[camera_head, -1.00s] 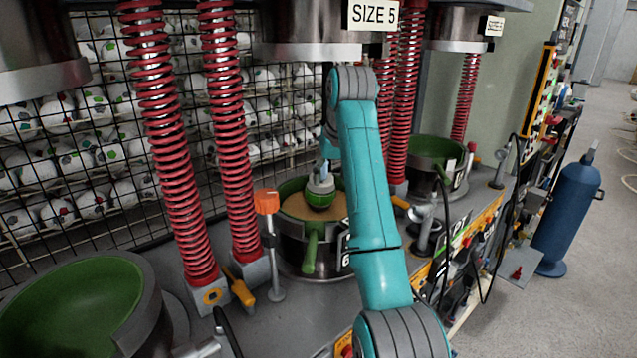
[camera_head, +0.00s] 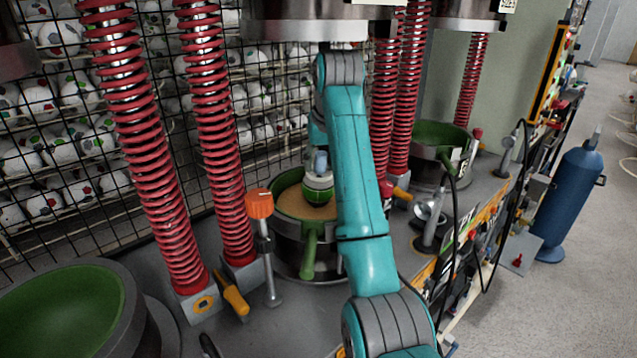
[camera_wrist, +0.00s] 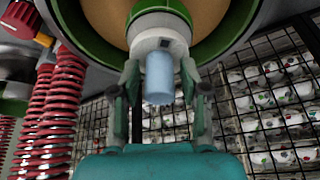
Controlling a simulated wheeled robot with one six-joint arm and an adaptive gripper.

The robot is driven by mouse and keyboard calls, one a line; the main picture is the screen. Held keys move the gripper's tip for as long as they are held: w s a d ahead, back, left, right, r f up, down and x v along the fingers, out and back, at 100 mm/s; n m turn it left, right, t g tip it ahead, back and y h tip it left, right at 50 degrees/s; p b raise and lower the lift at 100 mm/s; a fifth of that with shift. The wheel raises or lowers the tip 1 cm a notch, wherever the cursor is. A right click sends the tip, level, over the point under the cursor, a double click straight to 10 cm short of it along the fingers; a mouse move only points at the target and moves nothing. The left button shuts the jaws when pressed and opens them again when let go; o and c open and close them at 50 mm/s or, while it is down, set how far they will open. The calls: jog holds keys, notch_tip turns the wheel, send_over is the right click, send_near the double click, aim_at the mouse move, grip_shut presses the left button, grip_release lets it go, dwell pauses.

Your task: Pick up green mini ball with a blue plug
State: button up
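The mini ball (camera_head: 317,190) is green with a white upper part and sits in the middle mould (camera_head: 290,240), over its tan inner surface. Its pale blue plug (camera_head: 320,162) points up. In the wrist view the ball (camera_wrist: 158,38) is at the top centre, with the blue plug (camera_wrist: 160,80) towards my gripper. My gripper (camera_wrist: 161,75) is open, with one finger on each side of the plug and visible gaps to it. The fingertips come close to the ball's white part; contact cannot be told. In the head view my arm hides most of the gripper.
Red springs (camera_head: 215,140) and an orange-topped post (camera_head: 260,205) stand left of the middle mould. Green-lined moulds stand at front left (camera_head: 65,310) and back right (camera_head: 440,135). A wire rack (camera_head: 60,120) of balls is behind. Press heads (camera_head: 305,22) hang above.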

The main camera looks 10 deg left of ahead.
grip_shut()
jog(key=shift+r, duration=0.15)
